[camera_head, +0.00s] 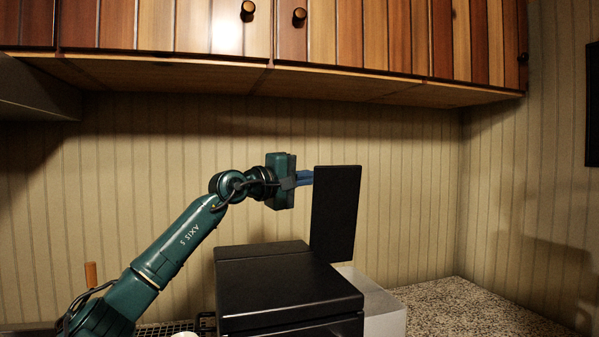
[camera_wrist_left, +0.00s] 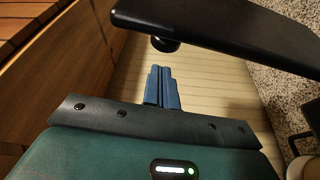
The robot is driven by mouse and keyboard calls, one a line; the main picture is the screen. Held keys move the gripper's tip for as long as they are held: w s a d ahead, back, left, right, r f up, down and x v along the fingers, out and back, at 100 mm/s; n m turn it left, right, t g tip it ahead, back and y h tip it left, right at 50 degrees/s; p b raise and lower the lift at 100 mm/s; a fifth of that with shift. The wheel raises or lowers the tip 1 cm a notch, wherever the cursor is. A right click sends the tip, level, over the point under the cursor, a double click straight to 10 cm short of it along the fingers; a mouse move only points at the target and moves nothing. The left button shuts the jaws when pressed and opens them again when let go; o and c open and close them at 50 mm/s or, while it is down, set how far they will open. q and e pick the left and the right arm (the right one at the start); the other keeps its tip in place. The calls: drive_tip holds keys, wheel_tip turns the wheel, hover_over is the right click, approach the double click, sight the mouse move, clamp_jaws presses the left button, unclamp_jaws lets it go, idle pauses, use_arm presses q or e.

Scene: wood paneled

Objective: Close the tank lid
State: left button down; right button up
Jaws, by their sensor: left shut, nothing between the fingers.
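The tank lid (camera_head: 336,213) is a flat black panel standing nearly upright above the right rear of a black box-shaped machine (camera_head: 285,290). In the left wrist view the lid (camera_wrist_left: 230,32) crosses the top right as a dark slab. My left gripper (camera_head: 308,178) is shut and empty, level with the lid's upper part at its left edge. Its blue fingers (camera_wrist_left: 161,72) point toward the lid's side in the wrist view; I cannot tell whether they touch it. A small round black knob (camera_wrist_left: 165,44) shows by the slab's near edge. My right gripper is not in view.
Wooden wall cabinets (camera_head: 350,35) with round knobs hang above the arm. A pale box (camera_head: 385,312) stands right of the machine. The speckled counter (camera_head: 465,310) is clear at right. A wire rack (camera_head: 178,327) and a partly cut-off white item (camera_head: 186,334) lie at left.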

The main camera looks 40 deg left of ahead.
use_arm(q)
drive_tip(key=shift+s+d+f, duration=0.15)
drive_tip(key=shift+s+d, duration=0.25)
drive_tip(key=shift+d, duration=0.35)
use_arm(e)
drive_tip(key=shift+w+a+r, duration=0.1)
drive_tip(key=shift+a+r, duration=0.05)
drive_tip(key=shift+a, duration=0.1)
